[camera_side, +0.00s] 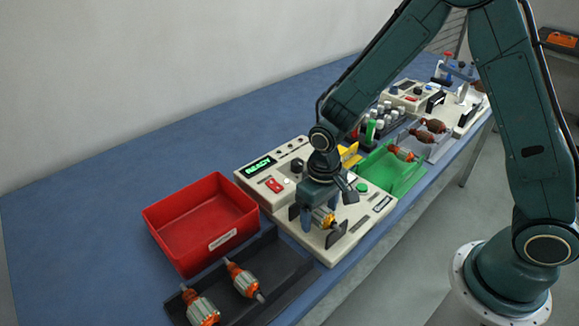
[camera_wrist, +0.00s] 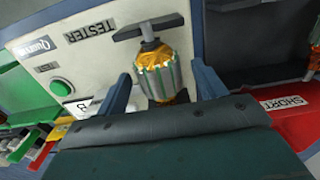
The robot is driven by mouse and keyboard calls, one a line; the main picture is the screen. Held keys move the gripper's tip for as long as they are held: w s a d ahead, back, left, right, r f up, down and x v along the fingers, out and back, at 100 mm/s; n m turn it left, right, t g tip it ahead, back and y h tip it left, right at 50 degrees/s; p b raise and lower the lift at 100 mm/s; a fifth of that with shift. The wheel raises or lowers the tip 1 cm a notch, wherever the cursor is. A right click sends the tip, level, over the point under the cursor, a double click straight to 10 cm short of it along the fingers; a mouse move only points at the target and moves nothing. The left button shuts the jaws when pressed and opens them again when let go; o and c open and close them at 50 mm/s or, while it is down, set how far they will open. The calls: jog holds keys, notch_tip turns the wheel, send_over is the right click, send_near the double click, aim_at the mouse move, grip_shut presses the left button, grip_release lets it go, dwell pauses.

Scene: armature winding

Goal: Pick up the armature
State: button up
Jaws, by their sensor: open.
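The armature (camera_side: 324,217), with a silvery core and orange windings, rests on the beige tester (camera_side: 292,165). In the wrist view the armature (camera_wrist: 157,72) lies between the two fingers of my gripper (camera_wrist: 163,85), its upper end at a dark support. My gripper (camera_side: 318,215) is low over the tester with its fingers on either side of the armature. The fingers stand apart from it, with a gap visible on both sides. My gripper's body hides the lower end of the armature in the wrist view.
A red bin (camera_side: 201,222) stands left of the tester. A dark tray (camera_side: 279,262) in front holds two more armatures (camera_side: 243,280). A green tray (camera_side: 391,172) and a grey tray with other armatures lie to the right. Bare blue table is at the back left.

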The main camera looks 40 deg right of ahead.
jog(key=c, duration=1.4)
jog(key=shift+w+r, duration=0.1)
jog(key=shift+r, duration=0.1)
notch_tip(320, 180, up, 20)
jog(key=shift+f, duration=0.15)
dwell(0.3)
